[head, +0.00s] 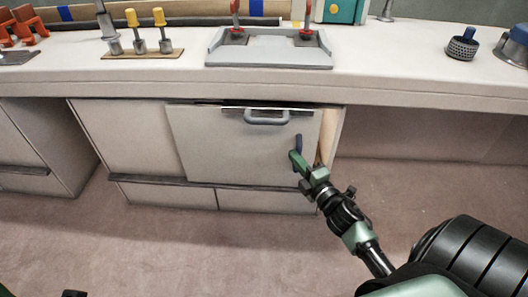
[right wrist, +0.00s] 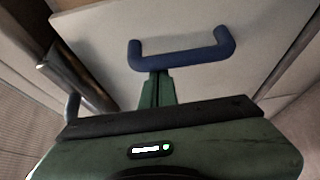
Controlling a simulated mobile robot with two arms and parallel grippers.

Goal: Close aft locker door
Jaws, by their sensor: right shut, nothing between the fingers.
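The pale grey locker door (head: 225,145) is in the middle of the cabinet under the counter in the head view. It stands slightly ajar, with a dark gap along its top and pale wood showing past its right edge. A blue handle (head: 299,143) is near its right side; the handle (right wrist: 180,58) spans the right wrist view above my fingers. My right gripper (head: 295,157) is shut and empty, its fingertips (right wrist: 157,75) close to the blue handle. Whether they touch is unclear. My left gripper is not clearly visible.
A grey handle (head: 267,117) is on the panel's upper part. The white counter (head: 400,85) overhangs the cabinet and carries a grey tray (head: 270,60) and yellow-handled tools (head: 159,17). The carpet floor (head: 150,245) in front is clear. Open space lies under the counter at right.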

